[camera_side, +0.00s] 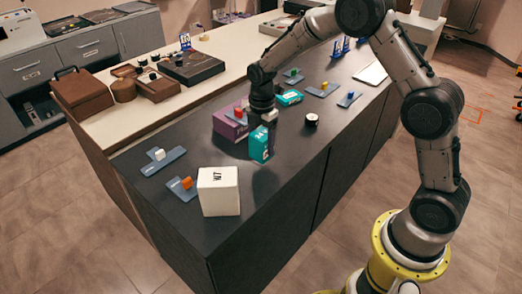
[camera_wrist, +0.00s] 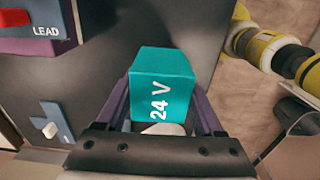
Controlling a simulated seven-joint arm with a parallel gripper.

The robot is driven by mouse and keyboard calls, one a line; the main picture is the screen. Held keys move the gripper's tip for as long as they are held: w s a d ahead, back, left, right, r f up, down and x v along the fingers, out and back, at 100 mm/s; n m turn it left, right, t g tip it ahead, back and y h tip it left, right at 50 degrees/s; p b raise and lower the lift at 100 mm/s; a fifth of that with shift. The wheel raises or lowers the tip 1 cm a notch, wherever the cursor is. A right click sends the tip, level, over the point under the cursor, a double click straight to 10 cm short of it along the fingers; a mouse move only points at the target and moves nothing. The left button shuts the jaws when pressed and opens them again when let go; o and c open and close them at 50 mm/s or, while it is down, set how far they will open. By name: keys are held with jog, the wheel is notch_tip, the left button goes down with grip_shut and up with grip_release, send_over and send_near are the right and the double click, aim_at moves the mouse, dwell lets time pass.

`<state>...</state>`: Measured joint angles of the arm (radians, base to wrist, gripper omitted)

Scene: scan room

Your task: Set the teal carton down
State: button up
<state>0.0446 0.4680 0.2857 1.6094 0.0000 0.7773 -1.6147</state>
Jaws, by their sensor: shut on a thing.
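The teal carton (camera_side: 260,145) is marked "24 V" in the wrist view (camera_wrist: 163,85). My gripper (camera_side: 264,118) is shut on it, with a finger on each side of the carton in the wrist view (camera_wrist: 160,115). In the side view the carton hangs upright below my gripper, near the middle of the dark countertop (camera_side: 290,165). I cannot tell whether its bottom touches the surface.
A purple box (camera_side: 228,125) marked "LEAD" in the wrist view (camera_wrist: 35,45) stands just left of the carton. A white box (camera_side: 218,192) stands at the near end. Several blue-grey plates with coloured knobs lie around.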

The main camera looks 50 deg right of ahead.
aim_at(261, 150)
jog(key=shift+w+f, duration=0.15)
jog(key=shift+f, duration=1.55)
jog(key=shift+f, duration=0.2)
jog(key=o, duration=1.3)
jog(key=shift+o, duration=0.2)
jog(key=shift+r, duration=0.15)
notch_tip(261, 150, up, 12)
jog(key=shift+r, duration=0.15)
